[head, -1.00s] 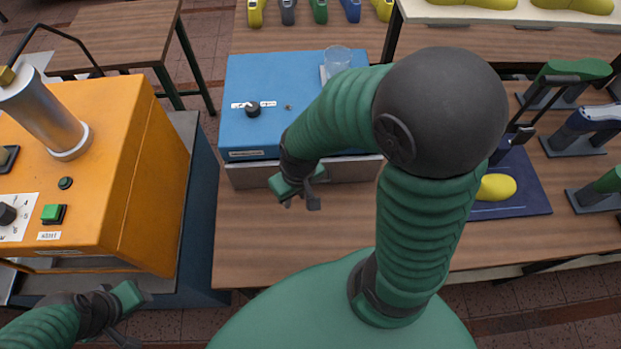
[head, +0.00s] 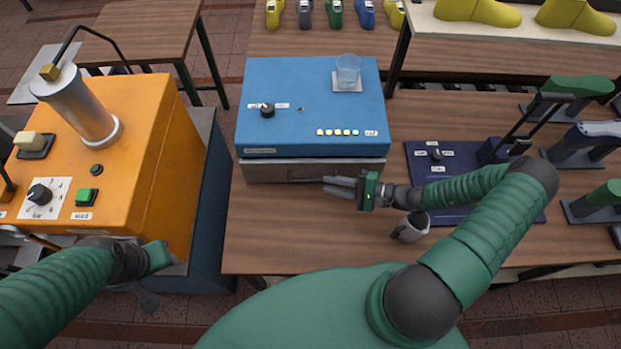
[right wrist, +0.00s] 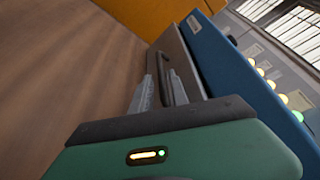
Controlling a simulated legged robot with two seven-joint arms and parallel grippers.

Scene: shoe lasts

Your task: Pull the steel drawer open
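The steel drawer (head: 262,172) is the grey metal front under the blue box (head: 265,131) in the head view. It looks shut, with its front near the box's face. Its dark bar handle (head: 303,180) shows at the front. My right gripper (head: 326,185) is at the handle's right end, with its fingers pointing left and slightly apart. In the right wrist view, the dark handle (right wrist: 166,74) lies between or right beside the two grey fingers; contact is unclear. My left gripper (head: 150,292) is at the lower left, beside the orange machine, and its finger gap is unclear.
The orange machine (head: 145,190) stands left of the table. A small grey-white cup-like object (head: 410,228) is close to my right wrist. A dark blue panel (head: 432,172) lies to the right. The wooden table (head: 285,230) in front of the drawer is clear.

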